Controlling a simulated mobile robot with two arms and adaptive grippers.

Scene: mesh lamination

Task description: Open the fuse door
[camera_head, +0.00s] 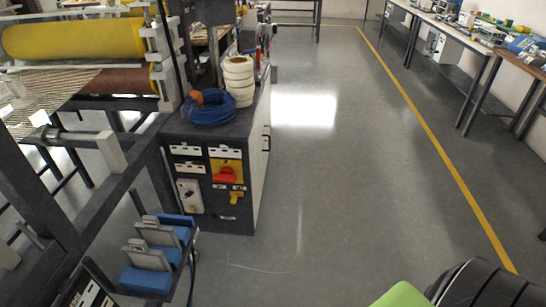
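A dark cabinet (229,142) stands left of centre. Its front panel carries a red rotary switch on a yellow plate (226,172), with a padlock-like yellow piece (237,198) below. Left of the switch is a small white box (189,196) with dark details. White labelled strips sit above both. I cannot tell for certain which of these parts is the fuse door; no panel on the front looks swung open. Neither of my grippers is in view. A green and black shape at the bottom right corner is cut off and I cannot make out a gripper in it.
A blue cable coil (208,108) and stacked white rolls (238,80) sit on the cabinet. A machine with a yellow roller (75,39) stands left. A rack with blue-based pedals (150,280) stands front left. Grey floor (330,190) is clear; workbenches (470,40) line the right.

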